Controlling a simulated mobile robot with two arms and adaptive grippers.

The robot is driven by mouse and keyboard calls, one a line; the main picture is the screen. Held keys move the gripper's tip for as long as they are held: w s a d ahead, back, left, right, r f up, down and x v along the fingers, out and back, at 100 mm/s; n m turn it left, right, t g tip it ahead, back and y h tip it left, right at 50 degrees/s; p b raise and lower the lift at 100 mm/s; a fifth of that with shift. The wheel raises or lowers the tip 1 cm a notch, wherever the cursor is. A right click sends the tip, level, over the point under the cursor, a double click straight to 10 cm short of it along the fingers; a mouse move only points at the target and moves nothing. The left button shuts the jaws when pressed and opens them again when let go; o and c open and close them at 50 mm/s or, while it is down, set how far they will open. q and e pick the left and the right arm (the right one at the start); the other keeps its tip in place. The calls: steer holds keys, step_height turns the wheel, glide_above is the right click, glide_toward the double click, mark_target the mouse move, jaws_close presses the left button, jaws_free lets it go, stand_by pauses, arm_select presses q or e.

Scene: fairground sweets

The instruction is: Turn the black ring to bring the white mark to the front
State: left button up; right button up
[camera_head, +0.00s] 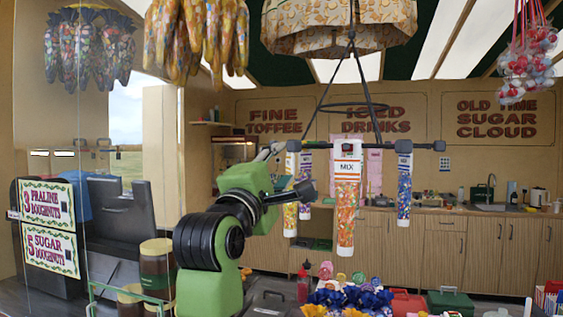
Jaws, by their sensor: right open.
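The black ring (347,108) hangs level under a patterned canopy on thin black rods. Below it is a black crossbar with knobbed ends (439,146). Long sweet tubes hang from the crossbar, the nearest with a white "MIX" label (347,166). I cannot make out a white mark on the ring itself. My right gripper (286,176) is open and empty, left of the MIX tube and below the left end of the crossbar, apart from the ring as far as I can tell. Its fingers are partly hard to separate from the dark parts around them. My left gripper is not in view.
A glass pane and a dark till (122,212) stand at the left. Jars (157,268) and colourful sweets (350,298) are low in front. Bags of sweets (205,35) hang above left. Cupboards (435,247) line the back wall.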

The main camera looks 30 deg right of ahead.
mark_target(293, 148)
steer(key=shift+m+t+y, duration=0.4)
steer(key=shift+m+y, duration=0.1)
steer(key=shift+m, duration=0.1)
steer(key=p+x, duration=0.1)
steer(key=x, duration=0.1)
steer(key=r+p+x, duration=0.1)
steer(key=x, duration=0.2)
steer(key=s+p+x, duration=0.1)
steer(key=p+x, duration=0.1)
steer(key=x, duration=0.1)
steer(key=shift+d+r, duration=0.1)
steer(key=shift+r, duration=0.1)
steer(key=shift+w+d+r, duration=0.15)
steer(key=shift+w+d, duration=0.35)
